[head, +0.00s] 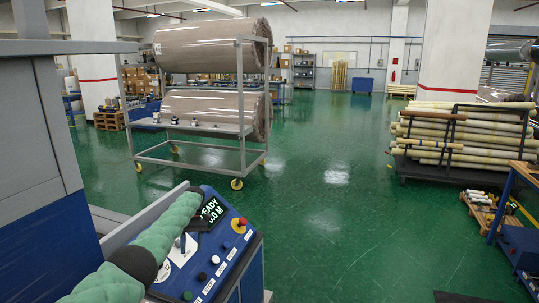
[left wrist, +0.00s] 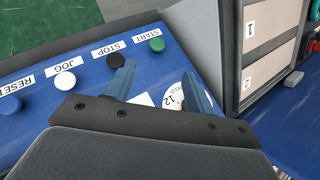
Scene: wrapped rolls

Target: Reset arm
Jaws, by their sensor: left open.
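My left arm, in a green padded sleeve, reaches over the blue control panel (head: 225,262) at the lower left of the head view. My left gripper (left wrist: 158,88) is open, with two blue-grey fingers apart and nothing seen between them but the panel face. The fingers point at the panel near a white speed dial (left wrist: 176,98), which they partly hide. A row of buttons lies beside them: blue RESET (left wrist: 10,107), white JOG (left wrist: 65,81), black STOP (left wrist: 115,60) and green START (left wrist: 157,44). I cannot tell whether the fingertips touch the panel. My right gripper is not in view.
A red emergency button (head: 239,225) sits at the panel's far end. A wheeled rack (head: 243,150) holds two large wrapped rolls. A cart (head: 452,172) stacked with tubes stands at right. The green floor (head: 325,215) between is clear.

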